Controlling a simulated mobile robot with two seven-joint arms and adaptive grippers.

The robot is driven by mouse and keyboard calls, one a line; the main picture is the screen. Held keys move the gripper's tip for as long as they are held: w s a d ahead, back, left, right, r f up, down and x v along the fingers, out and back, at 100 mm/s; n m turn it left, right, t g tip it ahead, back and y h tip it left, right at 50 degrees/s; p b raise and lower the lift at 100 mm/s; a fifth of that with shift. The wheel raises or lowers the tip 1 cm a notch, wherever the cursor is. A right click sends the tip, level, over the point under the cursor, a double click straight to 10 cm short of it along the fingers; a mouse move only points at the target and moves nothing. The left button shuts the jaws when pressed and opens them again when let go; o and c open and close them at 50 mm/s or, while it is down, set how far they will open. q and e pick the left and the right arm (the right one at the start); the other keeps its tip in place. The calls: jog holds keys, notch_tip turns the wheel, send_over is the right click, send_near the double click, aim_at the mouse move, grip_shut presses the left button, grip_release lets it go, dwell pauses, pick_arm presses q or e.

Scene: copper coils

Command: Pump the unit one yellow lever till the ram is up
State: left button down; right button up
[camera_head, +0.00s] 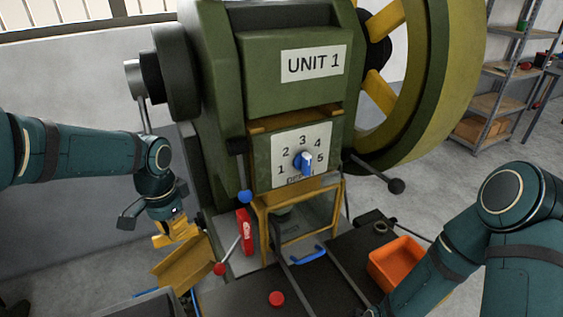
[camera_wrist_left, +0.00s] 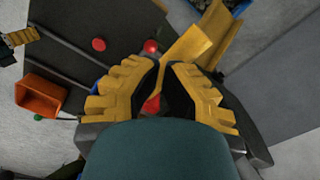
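Unit 1 is the green press with the "UNIT 1" label (camera_head: 313,62) and a numbered dial (camera_head: 303,161) with a blue knob. My left gripper (camera_head: 175,232), with yellow fingers, points down left of the press, above a yellow angled piece (camera_head: 185,264). In the left wrist view its fingers (camera_wrist_left: 164,68) are close together with a narrow gap, nothing visibly held. I cannot make out for certain which part is the yellow lever. The ram is not clear behind the yellow guard frame (camera_head: 300,236). My right gripper (camera_wrist_left: 18,40) shows only at the wrist view's corner.
A red-knobbed lever (camera_head: 220,268) stands near my left gripper, beside a red box (camera_head: 245,231). A blue-knobbed lever (camera_head: 245,196), black-knobbed lever (camera_head: 396,186), red button (camera_head: 277,298) and orange bin (camera_head: 397,263) are around the press. Shelving (camera_head: 500,72) stands at right.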

jog(key=shift+r+p, duration=0.5)
jog(key=shift+r, duration=0.15)
notch_tip(320, 180, up, 3)
jog(key=p, duration=0.3)
jog(key=shift+r, duration=0.15)
jog(key=shift+r+p, duration=0.2)
jog(key=shift+p, duration=0.2)
pick_arm(q)
jog(key=s+d+r+p, duration=0.2)
jog(key=s+r, duration=0.1)
jog(key=r, duration=0.3)
jog(key=s+d+r+p, duration=0.1)
jog(key=s+r+p, duration=0.2)
jog(key=r, duration=0.4)
jog(key=shift+d, duration=0.35)
pick_arm(e)
notch_tip(320, 180, up, 5)
jog(key=shift+f, duration=0.1)
pick_arm(q)
jog(key=shift+r, duration=0.1)
jog(key=shift+f+b, duration=0.55)
jog(key=shift+f, duration=0.15)
pick_arm(e)
jog(key=shift+f, duration=0.45)
